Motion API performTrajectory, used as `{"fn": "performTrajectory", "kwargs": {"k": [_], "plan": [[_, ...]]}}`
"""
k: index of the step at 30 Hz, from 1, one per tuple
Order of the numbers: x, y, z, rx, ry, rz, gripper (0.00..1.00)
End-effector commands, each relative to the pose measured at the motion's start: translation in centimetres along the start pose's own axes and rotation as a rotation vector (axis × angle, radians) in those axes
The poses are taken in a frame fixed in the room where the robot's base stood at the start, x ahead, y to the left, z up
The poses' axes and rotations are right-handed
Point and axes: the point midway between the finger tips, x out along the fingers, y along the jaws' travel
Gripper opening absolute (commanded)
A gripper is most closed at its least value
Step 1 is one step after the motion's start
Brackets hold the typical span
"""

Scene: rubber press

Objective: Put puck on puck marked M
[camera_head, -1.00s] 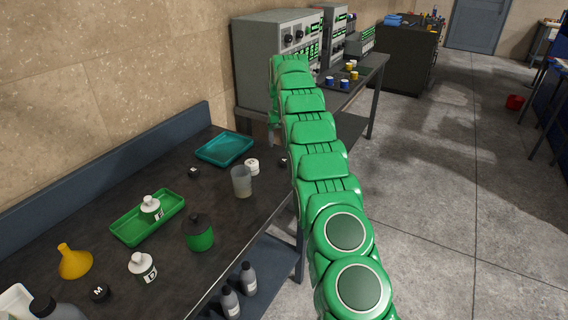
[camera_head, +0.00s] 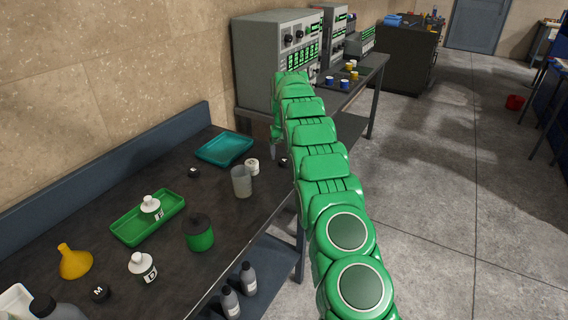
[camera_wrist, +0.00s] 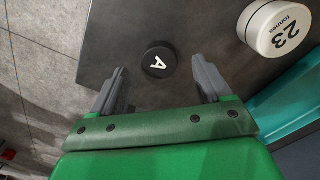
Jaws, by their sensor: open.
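A black puck marked A (camera_wrist: 159,60) lies on the dark bench near its front edge; in the head view it shows small beside my arm (camera_head: 283,162). My gripper (camera_wrist: 158,76) is open above the bench, the puck marked A lying ahead of and between its fingers, not gripped. In the head view, my gripper (camera_head: 273,152) is partly hidden by my arm. The black puck marked M (camera_head: 100,292) lies at the near left of the bench, with nothing on top. Another small black puck (camera_head: 194,172) lies in front of the teal tray; its mark is too small to read.
A white round weight marked 23 (camera_wrist: 275,28) and a teal tray (camera_head: 224,149) are close to my gripper. A translucent beaker (camera_head: 242,181), a green pot (camera_head: 199,236), a green tray (camera_head: 126,231), a white bottle (camera_head: 141,266) and a yellow funnel (camera_head: 75,262) stand along the bench.

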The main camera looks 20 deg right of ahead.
Motion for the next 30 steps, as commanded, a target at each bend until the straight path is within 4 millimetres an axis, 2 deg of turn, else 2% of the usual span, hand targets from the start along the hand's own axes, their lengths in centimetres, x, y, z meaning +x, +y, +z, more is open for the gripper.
{"fn": "performTrajectory", "kwargs": {"k": [3,6,13,26,30], "plan": [[1.7,0.0,0.1,0.000,-0.002,0.000,0.78],[2.4,0.0,0.0,0.000,0.000,0.000,0.78],[2.5,0.0,0.0,-0.001,0.002,0.000,0.78],[2.5,0.0,0.0,-0.001,0.001,0.000,0.13],[2.5,0.0,0.0,-0.001,0.001,0.000,0.13]]}}
